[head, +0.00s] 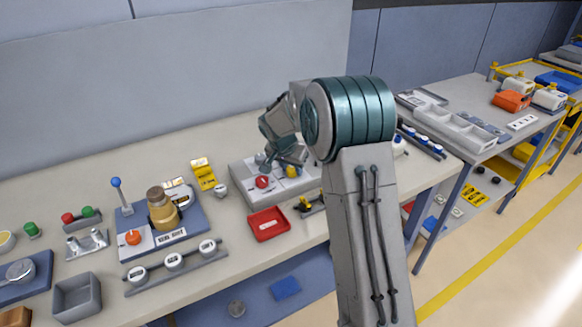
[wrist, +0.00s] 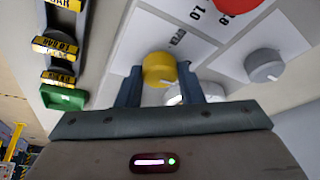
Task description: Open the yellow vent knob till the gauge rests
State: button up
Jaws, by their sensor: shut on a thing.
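The yellow vent knob (wrist: 158,68) sits on a white label plate marked "OPEN" in the wrist view. My gripper (wrist: 159,76) is shut on it, with one dark finger on each side. The knob also shows small in the head view (head: 291,172), below my gripper (head: 283,163). A round white rim (wrist: 178,97) beside the knob is mostly hidden by my gripper; I cannot tell whether it is the gauge. No gauge needle is readable in either view.
A red knob (wrist: 238,4) and a grey knob (wrist: 264,66) are close by on the panel. A red tray (head: 268,224) stands in front of the grey panel box (head: 241,170). A blue-based station (head: 190,233) with a brown-gold jug (head: 162,211) is at left.

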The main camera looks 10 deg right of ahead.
jog(key=shift+n, duration=0.3)
jog(key=n+y+b, duration=0.1)
jog(key=n, duration=0.1)
jog(key=shift+d+n+t, duration=0.1)
jog(key=shift+n+t, duration=0.2)
jog(key=shift+t, duration=0.1)
jog(key=n+y, duration=0.1)
jog(key=n, duration=0.1)
jog(key=n+p, duration=0.1)
jog(key=n, duration=0.1)
jog(key=shift+d+r+n+y, duration=0.15)
jog(key=shift+n+y, duration=0.15)
jog(key=shift+y, duration=0.1)
jog(key=n+y+p, duration=0.1)
jog(key=n, duration=0.3)
jog(key=shift+d+y+p, duration=0.1)
jog(key=shift+y+p, duration=0.3)
jog(key=shift+n+g+y+p, duration=0.4)
jog(key=shift+n+y+p, duration=0.15)
jog(key=shift+n, duration=1.55)
jog(key=o, duration=1)
